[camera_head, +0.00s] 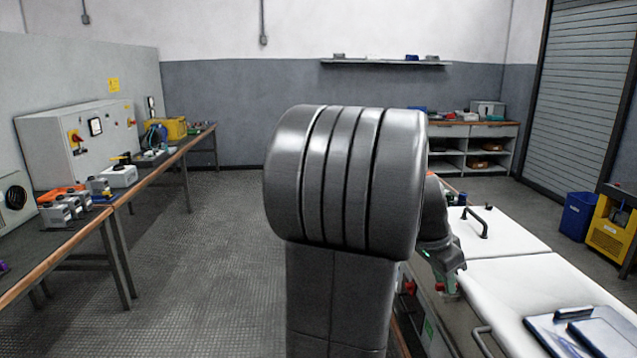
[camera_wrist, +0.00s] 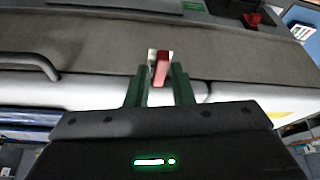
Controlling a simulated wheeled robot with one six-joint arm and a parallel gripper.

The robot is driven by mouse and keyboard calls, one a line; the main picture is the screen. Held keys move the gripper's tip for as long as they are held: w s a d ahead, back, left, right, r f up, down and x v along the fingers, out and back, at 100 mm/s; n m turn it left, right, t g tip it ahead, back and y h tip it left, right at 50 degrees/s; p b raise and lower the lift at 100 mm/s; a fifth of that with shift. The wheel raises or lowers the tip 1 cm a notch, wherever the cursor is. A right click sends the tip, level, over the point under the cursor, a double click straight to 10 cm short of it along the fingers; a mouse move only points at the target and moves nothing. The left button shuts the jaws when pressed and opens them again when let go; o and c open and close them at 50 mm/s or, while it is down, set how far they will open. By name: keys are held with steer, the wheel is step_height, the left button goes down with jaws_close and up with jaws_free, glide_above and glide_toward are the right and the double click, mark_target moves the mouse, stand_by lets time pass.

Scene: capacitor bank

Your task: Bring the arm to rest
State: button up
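My gripper (camera_wrist: 160,76) shows in the wrist view with its two green fingers standing apart. A red part with a pale patch behind it (camera_wrist: 160,66) appears in line with the gap between the fingertips. I see no finger clearly pressed on it, and its distance is hard to judge. In the head view my arm fills the middle and hides much of the cabinet front. The end of my arm shows beside the white-topped cabinet (camera_head: 505,232), low at its left side. The fingertips are not clear there.
A long workbench (camera_head: 150,178) with devices runs along the left. Open floor (camera_head: 235,215) lies between it and my arm. A black handle (camera_head: 478,222) stands up from the cabinet top. A blue bin (camera_head: 578,215) and a yellow unit (camera_head: 610,230) stand at the right.

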steer(key=shift+n+t+y+p, duration=0.3)
steer(key=shift+n+p, duration=0.1)
steer(key=shift+n, duration=0.6)
